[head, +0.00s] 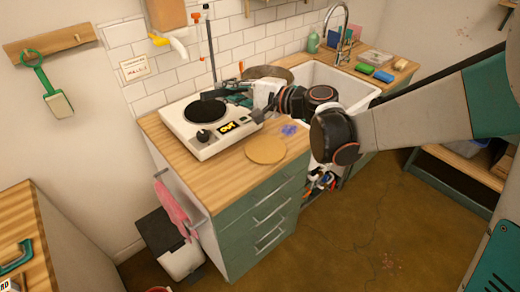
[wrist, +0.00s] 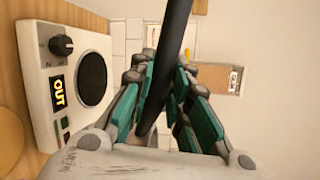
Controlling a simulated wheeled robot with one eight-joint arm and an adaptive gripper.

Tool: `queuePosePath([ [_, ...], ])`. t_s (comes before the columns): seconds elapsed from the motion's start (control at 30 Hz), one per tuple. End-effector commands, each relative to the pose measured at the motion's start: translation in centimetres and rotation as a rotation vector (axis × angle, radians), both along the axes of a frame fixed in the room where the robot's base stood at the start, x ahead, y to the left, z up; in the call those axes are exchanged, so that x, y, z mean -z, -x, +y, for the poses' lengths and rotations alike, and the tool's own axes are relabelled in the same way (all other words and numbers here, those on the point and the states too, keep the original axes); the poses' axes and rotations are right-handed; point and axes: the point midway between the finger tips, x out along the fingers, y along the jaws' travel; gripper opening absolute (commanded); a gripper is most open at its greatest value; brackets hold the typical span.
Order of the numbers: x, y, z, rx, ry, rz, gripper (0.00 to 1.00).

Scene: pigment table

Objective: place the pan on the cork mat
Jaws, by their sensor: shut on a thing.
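My gripper (head: 238,94) is above the back right of the hot plate in the head view. In the wrist view, its teal fingers (wrist: 165,95) are closed around a dark bar (wrist: 174,45), which looks like the pan's handle. A brown rounded shape behind my gripper in the head view looks like the pan (head: 268,72); it is partly hidden, and how it joins the bar cannot be seen. The round tan cork mat (head: 265,150) lies bare on the wooden counter, in front and to the right of the hot plate. Its edge also shows in the wrist view (wrist: 10,140).
The white hot plate (head: 190,141), with a black round plate and a lit display, stands left of the mat. A small blue-violet patch (head: 289,129) lies behind the mat. The sink (head: 345,87) is at the right. A thin dark upright rod (head: 210,50) shows near the wall.

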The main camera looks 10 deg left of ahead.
Motion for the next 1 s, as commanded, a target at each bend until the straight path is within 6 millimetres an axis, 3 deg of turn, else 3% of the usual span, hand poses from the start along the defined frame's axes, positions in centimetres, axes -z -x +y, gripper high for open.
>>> queuePosePath([
  [0.17,2.7,0.1,0.3,-0.007,0.0,-0.001,0.0],
  [0.7,14.0,0.0,0.2,-0.005,-0.001,-0.001,0.0],
  [1.0,15.8,0.0,0.2,-0.004,0.0,-0.002,0.0],
])
